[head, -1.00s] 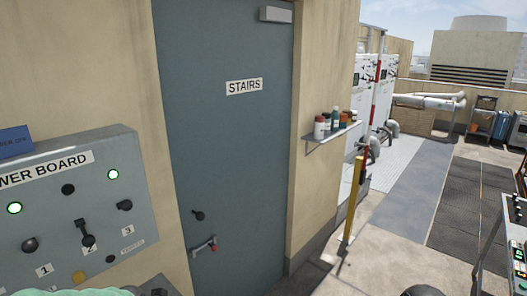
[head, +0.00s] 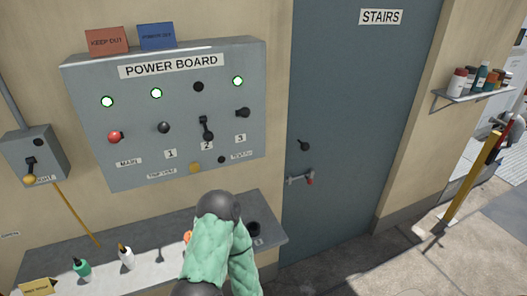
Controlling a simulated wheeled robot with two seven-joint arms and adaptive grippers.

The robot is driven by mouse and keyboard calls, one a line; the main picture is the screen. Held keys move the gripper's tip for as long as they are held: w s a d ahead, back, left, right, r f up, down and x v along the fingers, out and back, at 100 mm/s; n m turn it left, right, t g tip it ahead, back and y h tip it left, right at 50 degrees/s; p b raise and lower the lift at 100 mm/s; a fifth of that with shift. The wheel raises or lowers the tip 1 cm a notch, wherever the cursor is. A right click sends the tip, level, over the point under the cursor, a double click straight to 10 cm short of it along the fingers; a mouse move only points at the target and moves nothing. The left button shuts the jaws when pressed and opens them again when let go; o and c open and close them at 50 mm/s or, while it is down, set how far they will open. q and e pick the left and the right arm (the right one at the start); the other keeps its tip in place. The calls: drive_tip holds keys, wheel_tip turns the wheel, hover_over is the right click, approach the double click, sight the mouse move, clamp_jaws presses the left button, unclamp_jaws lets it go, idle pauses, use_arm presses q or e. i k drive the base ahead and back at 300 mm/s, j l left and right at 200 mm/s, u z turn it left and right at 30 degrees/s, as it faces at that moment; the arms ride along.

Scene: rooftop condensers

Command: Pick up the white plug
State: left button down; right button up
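The white plug (head: 126,260) stands on the pale strip of the grey shelf (head: 262,222) under the power board, at the lower left. It is upright with a dark and orange tip. A green plug (head: 82,269) of like shape stands to its left. My arm in a green padded sleeve rises from the bottom edge and covers part of the shelf to the right of the white plug. I see no gripper fingers of either arm.
The power board (head: 180,110) hangs on the wall above the shelf. A yellow card (head: 38,288) lies at left. The stairs door (head: 350,120) stands right.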

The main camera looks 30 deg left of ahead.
sight(126, 256)
drive_tip(key=u, duration=2.3)
